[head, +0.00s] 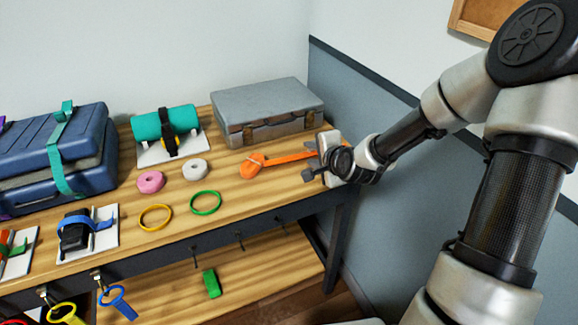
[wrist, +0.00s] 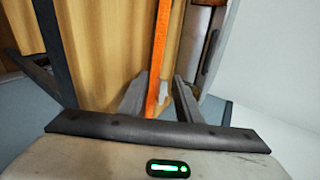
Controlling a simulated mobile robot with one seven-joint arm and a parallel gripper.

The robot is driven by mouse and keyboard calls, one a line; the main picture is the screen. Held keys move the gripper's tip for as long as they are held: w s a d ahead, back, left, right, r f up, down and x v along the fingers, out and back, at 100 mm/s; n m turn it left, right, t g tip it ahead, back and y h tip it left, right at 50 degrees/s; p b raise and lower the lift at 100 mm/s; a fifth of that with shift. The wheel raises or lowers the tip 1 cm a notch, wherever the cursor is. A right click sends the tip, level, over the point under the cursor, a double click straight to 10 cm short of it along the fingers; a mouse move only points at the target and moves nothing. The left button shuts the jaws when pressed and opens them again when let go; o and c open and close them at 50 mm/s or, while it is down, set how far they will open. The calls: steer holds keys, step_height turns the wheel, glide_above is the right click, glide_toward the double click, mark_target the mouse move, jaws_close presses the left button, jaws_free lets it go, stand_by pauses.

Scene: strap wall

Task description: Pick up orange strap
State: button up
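The orange strap (head: 285,157) lies on the wooden table, with a bunched end at the left and a straight band running right to my gripper (head: 311,164). In the wrist view the orange strap (wrist: 158,55) runs down between the two dark fingers of my gripper (wrist: 161,78). Gaps show on both sides of the strap, so the fingers are open around it and not closed on it. A small pale piece sits beside the strap near the fingers. Whether the strap touches a finger is unclear.
A grey case (head: 265,112) stands behind the strap, close to my gripper. A white roll (head: 195,169), pink roll (head: 151,182), green ring (head: 205,202) and yellow ring (head: 155,217) lie to the left. The table's right edge and the grey-blue wall are near my arm.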

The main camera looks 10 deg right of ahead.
steer(key=shift+w+a+f, duration=0.1)
steer(key=shift+w+f, duration=0.15)
steer(key=shift+w, duration=0.15)
steer(key=shift+c, duration=0.2)
steer(key=c, duration=0.7)
